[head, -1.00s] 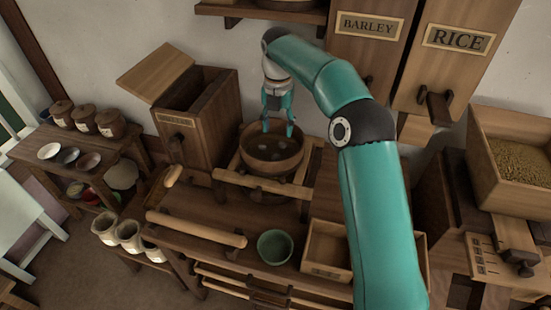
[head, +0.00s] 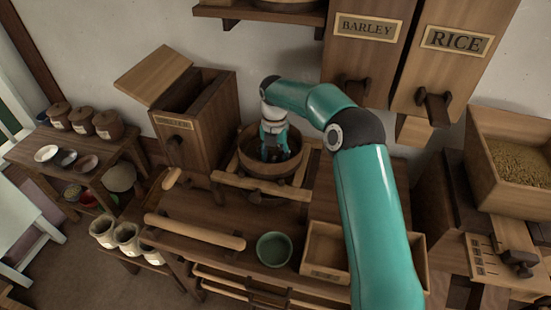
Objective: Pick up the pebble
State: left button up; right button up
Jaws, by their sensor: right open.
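My right gripper (head: 276,154) is open and points down, its fingers inside the round wooden tub (head: 270,170) on the wooden stand. I cannot make out a pebble for sure; the fingers and the tub's rim hide much of the tub's inside. Whether the fingers touch anything in there I cannot tell. My left gripper is not in view.
A wooden bar crosses in front of the tub. A green bowl (head: 274,249) and an open wooden box (head: 326,250) stand nearer on the bench. An open-lidded bin (head: 186,135) stands left of the tub. The barley chute (head: 368,50) hangs to the right.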

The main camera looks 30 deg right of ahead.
jog(key=c, duration=0.9)
jog(key=shift+r, duration=0.1)
